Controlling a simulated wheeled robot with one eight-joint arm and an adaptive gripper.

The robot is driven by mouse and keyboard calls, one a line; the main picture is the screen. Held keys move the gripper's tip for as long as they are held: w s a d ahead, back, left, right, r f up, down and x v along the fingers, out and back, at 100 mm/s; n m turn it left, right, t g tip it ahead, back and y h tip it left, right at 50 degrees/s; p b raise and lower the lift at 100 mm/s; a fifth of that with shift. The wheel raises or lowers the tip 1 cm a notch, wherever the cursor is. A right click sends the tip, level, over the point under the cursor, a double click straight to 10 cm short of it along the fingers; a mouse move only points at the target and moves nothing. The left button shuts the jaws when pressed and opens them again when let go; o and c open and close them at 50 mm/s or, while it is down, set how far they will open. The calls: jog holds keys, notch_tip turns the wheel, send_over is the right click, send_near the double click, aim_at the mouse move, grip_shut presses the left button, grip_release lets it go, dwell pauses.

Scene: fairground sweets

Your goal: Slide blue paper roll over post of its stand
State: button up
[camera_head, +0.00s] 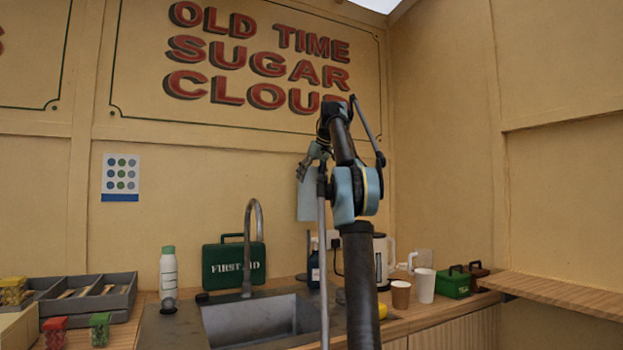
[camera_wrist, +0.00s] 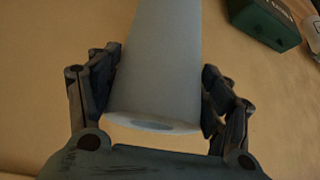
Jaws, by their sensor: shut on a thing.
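The blue paper roll (camera_wrist: 160,65) fills the middle of the wrist view, a pale blue cylinder with its near end and core hole facing the camera. My gripper (camera_wrist: 160,78) is shut on it, one finger on each side. In the head view the roll (camera_head: 307,198) hangs upright against the back wall, high above the counter, below my gripper (camera_head: 314,163). A thin upright (camera_head: 308,247) just below the roll may be the post of the stand. My arm and the items there hide its base, so I cannot be sure. The roll looks apart from it.
A white kettle (camera_head: 381,258), cups (camera_head: 424,285) and a green box (camera_head: 454,283) stand to the right.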

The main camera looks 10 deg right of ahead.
notch_tip(320, 180, down, 23)
dwell(2.1)
jog(key=o, duration=1.7)
jog(key=shift+c, duration=0.2)
jog(key=v, duration=1.1)
jog(key=shift+s+r, duration=0.15)
jog(key=shift+r, duration=0.2)
jog(key=shift+s+d, duration=0.1)
jog(key=shift+d, duration=0.1)
